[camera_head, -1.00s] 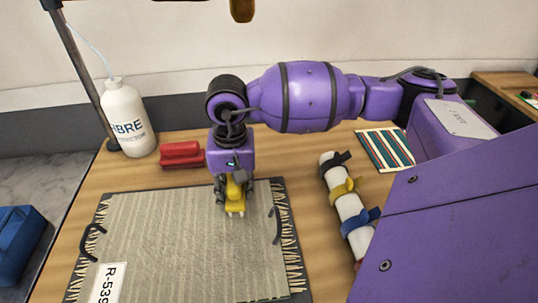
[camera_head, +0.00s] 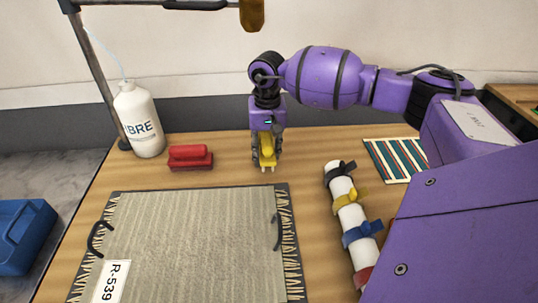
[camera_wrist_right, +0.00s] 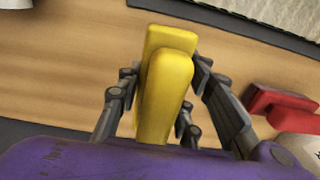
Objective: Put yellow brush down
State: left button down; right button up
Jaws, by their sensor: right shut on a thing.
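The yellow brush (camera_head: 267,150) is in my right gripper (camera_head: 266,160), above or at the bare wooden table behind the rug. In the right wrist view the yellow brush (camera_wrist_right: 165,85) sits between both fingers of my right gripper (camera_wrist_right: 168,75), which is shut on it. Its bristle side shows as a pale edge at the bottom in the head view. I cannot tell whether the bristles touch the table. My left gripper is not in view.
A red brush (camera_head: 190,157) lies to the left, with a white bottle (camera_head: 138,120) beyond it. The fringed rug (camera_head: 190,240) lies in front. A strapped white roll (camera_head: 350,215) and a striped cloth (camera_head: 395,160) lie to the right. Bare table (camera_head: 228,158) shows around the brush.

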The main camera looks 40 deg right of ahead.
aim_at(269, 134)
jog(key=shift+w+d, duration=0.5)
jog(key=shift+d, duration=0.1)
jog(key=shift+f+p, duration=0.35)
jog(key=shift+f, duration=1.4)
jog(key=shift+f, duration=0.2)
jog(key=o, duration=1.3)
jog(key=shift+o, duration=0.2)
jog(key=shift+s+r+b, duration=0.1)
jog(key=shift+r+b, duration=0.3)
jog(key=shift+r, duration=3.55)
